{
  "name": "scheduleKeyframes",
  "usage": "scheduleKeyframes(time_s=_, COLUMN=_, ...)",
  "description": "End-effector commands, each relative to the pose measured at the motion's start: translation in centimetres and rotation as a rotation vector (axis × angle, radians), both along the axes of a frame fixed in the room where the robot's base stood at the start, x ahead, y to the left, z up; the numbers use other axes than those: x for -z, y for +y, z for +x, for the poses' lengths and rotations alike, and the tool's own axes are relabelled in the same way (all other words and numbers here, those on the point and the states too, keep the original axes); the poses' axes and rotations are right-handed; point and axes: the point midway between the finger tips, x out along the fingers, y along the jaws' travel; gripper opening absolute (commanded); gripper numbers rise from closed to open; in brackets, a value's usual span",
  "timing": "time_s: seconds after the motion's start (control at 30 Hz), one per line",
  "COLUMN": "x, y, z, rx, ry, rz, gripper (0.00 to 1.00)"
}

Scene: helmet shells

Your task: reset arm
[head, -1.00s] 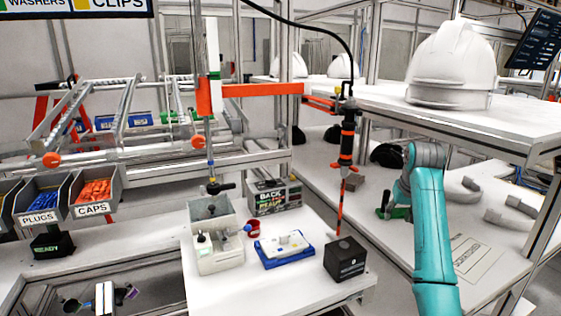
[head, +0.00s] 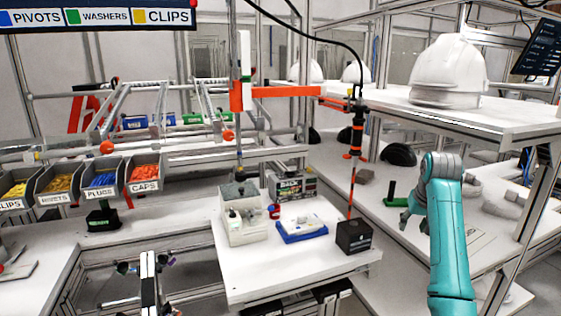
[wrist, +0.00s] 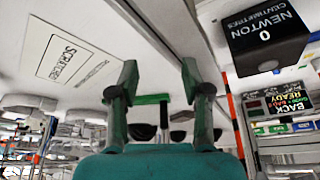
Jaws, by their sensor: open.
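My teal arm stands at the right of the head view, bent over at its grey top joint. My gripper (head: 407,212) hangs at the left of that joint, small and partly hidden by the arm. In the wrist view my gripper (wrist: 157,85) shows two dark green fingers spread apart with nothing held between them. A green T-shaped thing (wrist: 150,99) shows beyond the gap, apart from the fingers. It also stands on the right-hand bench in the head view (head: 392,196), close to the gripper in the picture.
A black box (head: 354,237) reading "Newton centimetres 0" (wrist: 265,37) sits at the white table's (head: 245,285) right corner under a hanging driver (head: 357,135). A blue tray (head: 302,236) lies beside it. A white helmet (head: 448,72) rests on the upper shelf. Labelled bins (head: 143,187) stand left.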

Motion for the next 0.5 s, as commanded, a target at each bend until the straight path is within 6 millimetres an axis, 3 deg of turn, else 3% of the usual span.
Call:
scheduleKeyframes(time_s=0.27, x=3.6, y=0.7, z=-0.1, rx=-0.005, ry=-0.02, rz=-0.004, gripper=0.48)
scheduleKeyframes(time_s=0.5, x=8.3, y=1.5, z=-0.6, rx=-0.012, ry=-0.052, rz=-0.011, gripper=0.48)
